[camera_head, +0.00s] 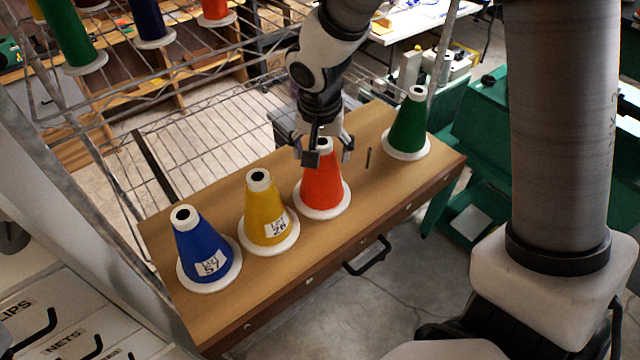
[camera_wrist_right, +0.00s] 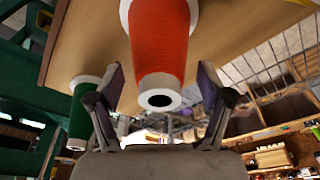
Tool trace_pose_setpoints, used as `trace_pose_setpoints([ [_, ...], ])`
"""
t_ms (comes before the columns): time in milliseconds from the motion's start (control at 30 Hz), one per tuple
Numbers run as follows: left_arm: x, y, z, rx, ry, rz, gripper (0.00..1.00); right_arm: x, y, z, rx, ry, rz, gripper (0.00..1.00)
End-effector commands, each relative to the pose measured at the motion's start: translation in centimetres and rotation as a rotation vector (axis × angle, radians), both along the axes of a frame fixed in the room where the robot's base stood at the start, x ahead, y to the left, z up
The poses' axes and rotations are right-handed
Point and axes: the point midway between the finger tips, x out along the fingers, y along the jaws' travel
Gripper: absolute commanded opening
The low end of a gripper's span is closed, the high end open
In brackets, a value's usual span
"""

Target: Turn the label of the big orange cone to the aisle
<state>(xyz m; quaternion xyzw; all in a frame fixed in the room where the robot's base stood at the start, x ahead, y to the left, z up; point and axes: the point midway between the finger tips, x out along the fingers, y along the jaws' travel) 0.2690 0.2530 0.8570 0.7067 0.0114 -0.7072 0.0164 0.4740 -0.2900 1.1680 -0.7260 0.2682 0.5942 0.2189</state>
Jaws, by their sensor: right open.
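The big orange cone (camera_head: 322,188) stands upright on its white base on the brown tabletop, between the yellow cone and the green cone. No label shows on its visible side in the head view, nor in the right wrist view (camera_wrist_right: 160,40). My right gripper (camera_head: 322,152) is at its white top, coming from above and behind, with fingers on either side. In the right wrist view, the open fingers (camera_wrist_right: 160,84) flank the cone's narrow end with gaps on both sides. My left gripper is not in view.
The yellow cone (camera_head: 264,214) and blue cone (camera_head: 203,252), both labelled, stand to the left. The green cone (camera_head: 408,128) stands to the right. A wire rack (camera_head: 120,140) rises behind the table (camera_head: 390,185). A dark handle (camera_head: 368,257) sticks out in front.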

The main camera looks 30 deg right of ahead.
Motion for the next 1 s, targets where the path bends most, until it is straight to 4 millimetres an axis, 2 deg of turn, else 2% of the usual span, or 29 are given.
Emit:
trace_pose_setpoints([
  [167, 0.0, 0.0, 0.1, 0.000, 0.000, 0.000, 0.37, 0.0, 0.0, 0.1, 0.000, 0.000, 0.000, 0.79],
  [200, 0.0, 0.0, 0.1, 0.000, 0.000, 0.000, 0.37, 0.0, 0.0, 0.1, 0.000, 0.000, 0.000, 0.76],
  [333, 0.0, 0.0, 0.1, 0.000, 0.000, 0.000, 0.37, 0.0, 0.0, 0.1, 0.000, 0.000, 0.000, 0.30],
  [367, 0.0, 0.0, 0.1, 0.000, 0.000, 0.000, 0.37, 0.0, 0.0, 0.1, 0.000, 0.000, 0.000, 0.25],
  [833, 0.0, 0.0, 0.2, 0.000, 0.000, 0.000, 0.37, 0.0, 0.0, 0.5, 0.000, -0.001, -0.004, 0.25],
  [1000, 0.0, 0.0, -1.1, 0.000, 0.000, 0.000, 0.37, 0.1, 0.0, 0.1, -0.002, -0.004, -0.108, 0.25],
])
